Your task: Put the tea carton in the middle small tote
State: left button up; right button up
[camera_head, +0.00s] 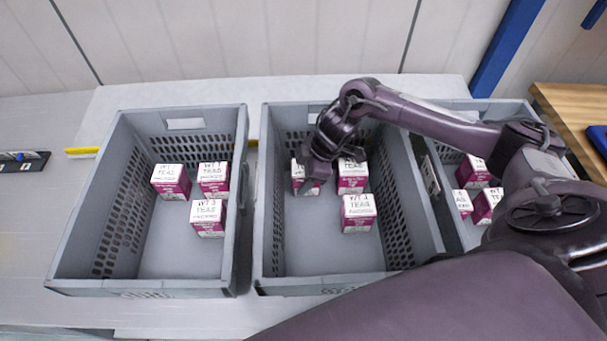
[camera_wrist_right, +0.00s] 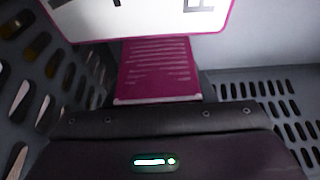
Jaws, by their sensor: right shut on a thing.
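The middle tote (camera_head: 262,230) is grey. My right gripper (camera_head: 316,174) is inside it, shut on a white-and-magenta tea carton (camera_head: 299,181) near the left wall. The gripper partly hides that carton, and I cannot tell whether it touches the tote floor. Two similar tea cartons are in the same tote: one (camera_head: 352,179) just right of the gripper and one (camera_head: 358,212) nearer the front. In the right wrist view, a magenta carton face (camera_wrist_right: 158,72) is close before the gripper, below a large white label (camera_wrist_right: 150,18). My left gripper is not in view.
A left grey tote (camera_head: 60,270) holds three tea cartons. A right grey tote (camera_head: 440,212), partly hidden by my right arm, also holds cartons. The middle tote's front floor is bare. Its perforated walls stand close around the gripper. A wooden surface (camera_head: 565,100) is at far right.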

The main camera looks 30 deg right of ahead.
jog(key=shift+f, duration=0.1)
jog(key=o, duration=1.1)
jog(key=b+v, duration=0.1)
jog(key=v, duration=1.1)
jog(key=shift+b, duration=0.3)
